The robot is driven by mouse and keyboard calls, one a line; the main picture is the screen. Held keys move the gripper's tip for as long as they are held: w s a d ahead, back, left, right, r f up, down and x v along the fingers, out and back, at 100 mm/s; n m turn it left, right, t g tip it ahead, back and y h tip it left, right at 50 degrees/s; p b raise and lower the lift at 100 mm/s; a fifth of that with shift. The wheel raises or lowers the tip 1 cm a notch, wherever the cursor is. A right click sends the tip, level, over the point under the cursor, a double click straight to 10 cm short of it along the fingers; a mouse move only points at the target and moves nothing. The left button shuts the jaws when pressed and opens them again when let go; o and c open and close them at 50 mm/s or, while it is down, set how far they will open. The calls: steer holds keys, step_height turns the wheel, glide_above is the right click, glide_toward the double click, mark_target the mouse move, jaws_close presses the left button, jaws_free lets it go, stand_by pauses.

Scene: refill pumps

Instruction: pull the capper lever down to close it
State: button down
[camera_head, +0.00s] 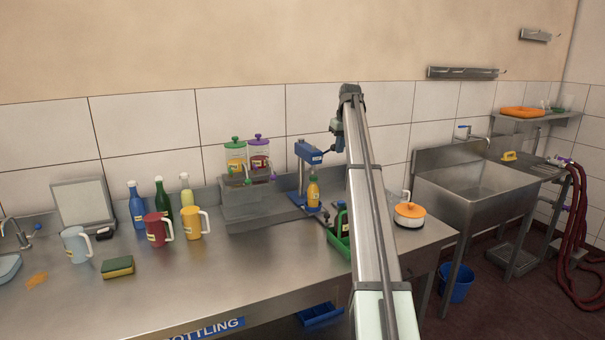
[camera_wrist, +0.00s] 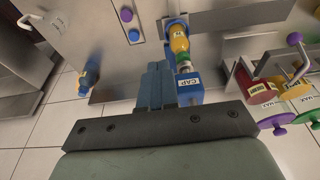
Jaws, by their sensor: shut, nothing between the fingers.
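The blue capper (camera_head: 308,152) stands on the steel bench near the wall, with an orange-yellow bottle (camera_head: 313,192) upright under its head. A short dark lever (camera_head: 328,151) appears to reach from the head toward the right, close below my gripper (camera_head: 337,128); contact cannot be told. In the wrist view my gripper (camera_wrist: 160,68) is shut and empty, its fingers beside the capper's blue head (camera_wrist: 190,88) with its CAP label. The bottle (camera_wrist: 179,42) also shows there. The lever is not clear in the wrist view, probably hidden behind the fingers.
Two dispensers with green (camera_head: 235,142) and purple (camera_head: 258,138) lids stand left of the capper. A green crate (camera_head: 338,246) holding a dark bottle is partly behind my arm. An orange-topped container (camera_head: 409,211) is at the right. Jugs and bottles stand further left.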

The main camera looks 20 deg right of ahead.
steer(key=w+v, duration=0.1)
steer(key=v, duration=0.6)
steer(key=shift+w+r, duration=0.25)
steer(key=shift+w, duration=0.1)
